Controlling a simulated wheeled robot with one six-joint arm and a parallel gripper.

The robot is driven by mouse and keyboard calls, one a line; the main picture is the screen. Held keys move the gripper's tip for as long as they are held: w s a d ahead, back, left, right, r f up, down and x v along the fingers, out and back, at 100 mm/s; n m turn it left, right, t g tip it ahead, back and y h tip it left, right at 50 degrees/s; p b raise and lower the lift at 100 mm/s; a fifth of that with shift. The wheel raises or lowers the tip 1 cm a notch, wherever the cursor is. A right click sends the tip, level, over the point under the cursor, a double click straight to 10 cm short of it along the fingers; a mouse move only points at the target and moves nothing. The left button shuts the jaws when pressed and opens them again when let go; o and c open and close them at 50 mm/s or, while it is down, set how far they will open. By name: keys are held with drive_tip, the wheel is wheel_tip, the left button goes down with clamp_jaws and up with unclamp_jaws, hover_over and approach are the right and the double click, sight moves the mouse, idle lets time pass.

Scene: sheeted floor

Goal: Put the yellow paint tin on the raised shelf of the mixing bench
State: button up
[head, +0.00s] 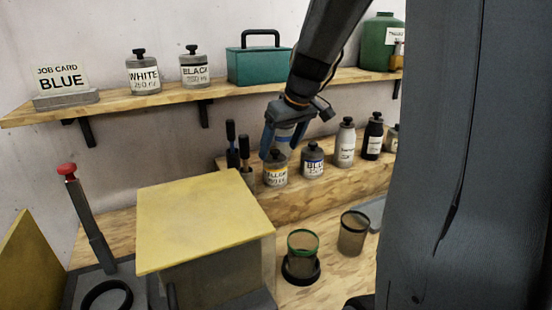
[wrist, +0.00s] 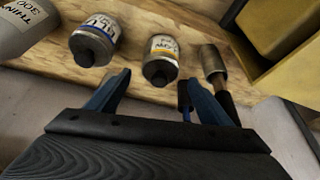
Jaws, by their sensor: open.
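The yellow paint tin (head: 275,174) is a small grey tin with a yellow-banded label and a dark cap. It stands upright on the wooden raised shelf (head: 322,200) of the bench. In the wrist view the tin (wrist: 163,57) lies just beyond and between my two blue fingertips. My gripper (head: 281,151) is open and empty, right at the tin's top in the head view; it also shows in the wrist view (wrist: 158,77). I cannot tell whether a finger touches the cap, which my gripper partly hides in the head view.
The blue tin (head: 312,162) stands close right of the yellow one, with grey and black bottles further along. Brushes (head: 238,150) in a holder stand close left. A yellow-topped box (head: 200,220) and mesh cups (head: 302,252) are in front. A wall shelf (head: 215,91) runs above.

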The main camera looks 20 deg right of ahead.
drive_tip(key=b+v, duration=0.1)
drive_tip(key=v, duration=0.5)
drive_tip(key=shift+r, duration=0.2)
drive_tip(key=shift+s, duration=0.1)
